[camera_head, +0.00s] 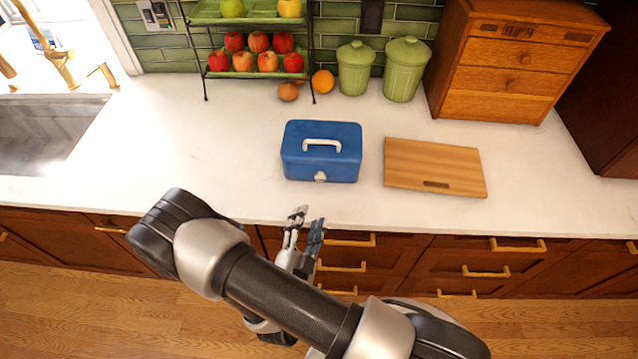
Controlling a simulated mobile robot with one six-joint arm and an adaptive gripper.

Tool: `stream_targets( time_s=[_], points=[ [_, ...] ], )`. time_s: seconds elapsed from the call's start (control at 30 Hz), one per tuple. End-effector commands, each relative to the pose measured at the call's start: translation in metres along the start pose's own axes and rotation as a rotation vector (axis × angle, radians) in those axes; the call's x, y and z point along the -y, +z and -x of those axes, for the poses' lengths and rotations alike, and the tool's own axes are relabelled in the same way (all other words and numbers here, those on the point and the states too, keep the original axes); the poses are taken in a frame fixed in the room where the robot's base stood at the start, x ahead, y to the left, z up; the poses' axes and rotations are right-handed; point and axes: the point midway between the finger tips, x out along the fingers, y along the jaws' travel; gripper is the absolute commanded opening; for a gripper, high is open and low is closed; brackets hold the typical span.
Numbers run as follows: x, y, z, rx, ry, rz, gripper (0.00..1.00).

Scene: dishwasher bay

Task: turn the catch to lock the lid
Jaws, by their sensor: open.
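A blue box (322,165) with a closed lid (340,134) stands on the white counter. A white handle (322,144) is on top of the lid. A small white catch (320,177) is on the front face of the box, near its lower edge. Its exact turn is too small to tell. My gripper (307,217) is open and empty, in front of the counter's front edge and just below the box in the picture. It is apart from the catch. My arm covers part of the drawers below.
A wooden cutting board (434,166) lies right of the box. Behind stand a fruit rack (250,75), an orange (323,81), green canisters (404,70) and a wooden drawer cabinet (515,60). A sink (40,135) is at left. The counter left of the box (190,150) is clear.

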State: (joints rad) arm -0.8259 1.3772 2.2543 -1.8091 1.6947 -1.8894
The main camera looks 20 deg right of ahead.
Motion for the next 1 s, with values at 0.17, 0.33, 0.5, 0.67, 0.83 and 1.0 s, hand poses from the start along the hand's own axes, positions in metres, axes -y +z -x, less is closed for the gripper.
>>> stream_targets(
  time_s=[0.17,0.33,0.5,0.67,0.83,1.0],
  points=[
    [-0.001,-0.002,-0.035,-0.007,0.004,-0.005,0.44],
    [-0.001,-0.002,-0.07,-0.009,0.003,-0.006,0.44],
    [-0.001,-0.002,-0.1,-0.007,0.001,-0.005,0.44],
    [0.0,-0.001,-0.117,-0.004,0.001,-0.003,0.44],
    [0.0,-0.001,-0.122,-0.002,0.0,-0.003,0.44],
    [0.0,-0.001,-0.122,-0.002,-0.001,-0.002,0.44]
  ],
)
